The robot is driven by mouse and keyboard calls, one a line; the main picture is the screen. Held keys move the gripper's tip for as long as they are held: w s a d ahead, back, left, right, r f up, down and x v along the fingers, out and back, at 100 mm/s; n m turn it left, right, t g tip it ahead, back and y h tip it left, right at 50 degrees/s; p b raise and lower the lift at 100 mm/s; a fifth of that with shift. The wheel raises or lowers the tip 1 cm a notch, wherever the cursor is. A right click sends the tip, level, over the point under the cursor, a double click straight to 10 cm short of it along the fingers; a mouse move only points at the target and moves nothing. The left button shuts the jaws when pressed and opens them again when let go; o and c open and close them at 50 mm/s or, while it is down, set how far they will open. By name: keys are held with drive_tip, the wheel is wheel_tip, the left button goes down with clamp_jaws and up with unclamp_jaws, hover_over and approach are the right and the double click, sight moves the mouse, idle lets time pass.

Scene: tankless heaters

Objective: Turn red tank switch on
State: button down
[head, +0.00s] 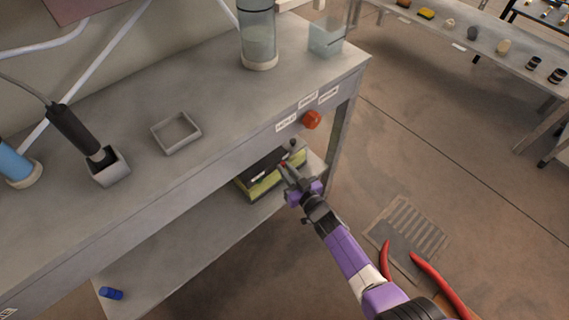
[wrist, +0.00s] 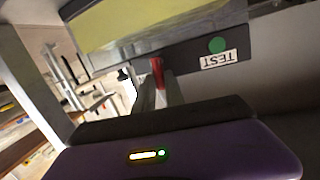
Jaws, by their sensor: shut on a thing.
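A small red switch (wrist: 157,72) sticks out from the dark panel of a black and yellow unit (wrist: 125,32) in the wrist view. My gripper (wrist: 160,88) is shut on the switch, with its fingertips at the panel. In the head view my gripper (head: 287,172) reaches under the bench top to the same black and yellow unit (head: 262,182) on the lower shelf. A bit of red (head: 283,163) shows at its fingertips. The fingers hide much of the switch, so I cannot tell its position.
A green round button (wrist: 217,45) and an upside-down TEST label (wrist: 219,60) sit beside the switch. An orange-red knob (head: 311,119) is on the bench's front edge above my gripper. The bench leg (head: 338,140) stands close to the right. Red-handled pliers (head: 430,280) lie lower right.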

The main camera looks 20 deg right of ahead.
drive_tip(key=shift+w+d+m+g+y+p, duration=0.15)
drive_tip(key=shift+d+m+y+p, duration=0.15)
drive_tip(key=shift+m+p, duration=0.5)
drive_tip(key=shift+d+m+g+y+p, duration=0.15)
drive_tip(key=shift+d+m+y+p, duration=0.1)
drive_tip(key=shift+m+p, duration=0.5)
drive_tip(key=shift+f+m, duration=0.1)
drive_tip(key=shift+m, duration=0.15)
drive_tip(key=c, duration=1.4)
unclamp_jaws()
drive_tip(key=p+v, duration=0.4)
drive_tip(key=v, duration=0.3)
drive_tip(key=shift+s, duration=0.35)
